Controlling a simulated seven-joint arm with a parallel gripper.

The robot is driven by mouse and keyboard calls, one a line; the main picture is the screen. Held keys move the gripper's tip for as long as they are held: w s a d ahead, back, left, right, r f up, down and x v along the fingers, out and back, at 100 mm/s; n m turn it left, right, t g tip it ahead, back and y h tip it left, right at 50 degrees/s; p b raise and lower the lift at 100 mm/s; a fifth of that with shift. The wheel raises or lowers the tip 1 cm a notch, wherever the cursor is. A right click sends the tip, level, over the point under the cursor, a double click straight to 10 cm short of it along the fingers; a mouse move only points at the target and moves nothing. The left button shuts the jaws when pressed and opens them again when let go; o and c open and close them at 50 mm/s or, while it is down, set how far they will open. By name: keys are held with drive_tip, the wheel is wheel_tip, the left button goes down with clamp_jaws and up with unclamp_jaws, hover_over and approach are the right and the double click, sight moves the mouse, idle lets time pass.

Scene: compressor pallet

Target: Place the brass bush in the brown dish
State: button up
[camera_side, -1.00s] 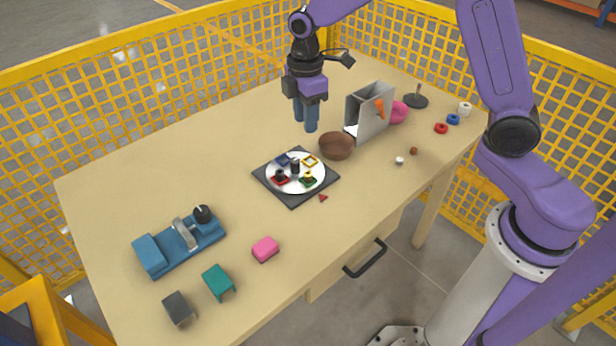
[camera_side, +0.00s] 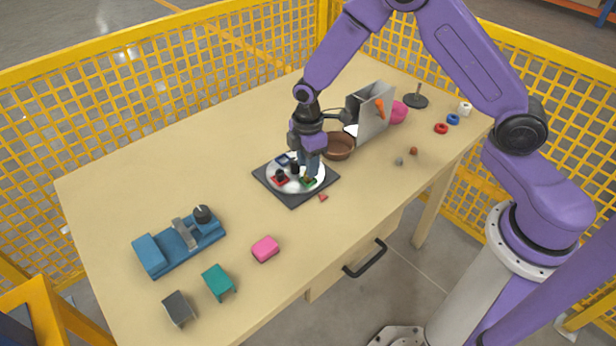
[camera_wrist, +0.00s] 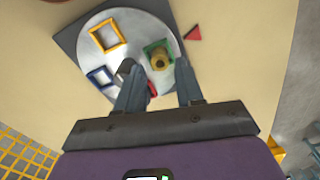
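The brass bush (camera_wrist: 160,61) stands in the green square frame on the round silver plate (camera_wrist: 130,25) in the wrist view. In the side view my fingers mostly hide the bush. My gripper (camera_wrist: 155,68) is open, its two fingers apart on either side of the bush and pointing at the plate. I cannot tell whether either finger touches it. In the side view my gripper (camera_side: 309,176) is low over the right part of the plate. The brown dish (camera_side: 340,148) sits on the table behind the plate, and I see nothing in it.
The plate sits on a dark square base (camera_side: 290,196) and also holds yellow, blue and red frames and black pegs. A grey upright holder (camera_side: 375,118) stands beside the dish. A red triangle (camera_side: 323,197) lies before the base. A blue fixture (camera_side: 180,245) is at the left.

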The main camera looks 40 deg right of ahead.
drive_tip(key=shift+f, duration=1.35)
clamp_jaws()
drive_tip(key=shift+r, duration=0.15)
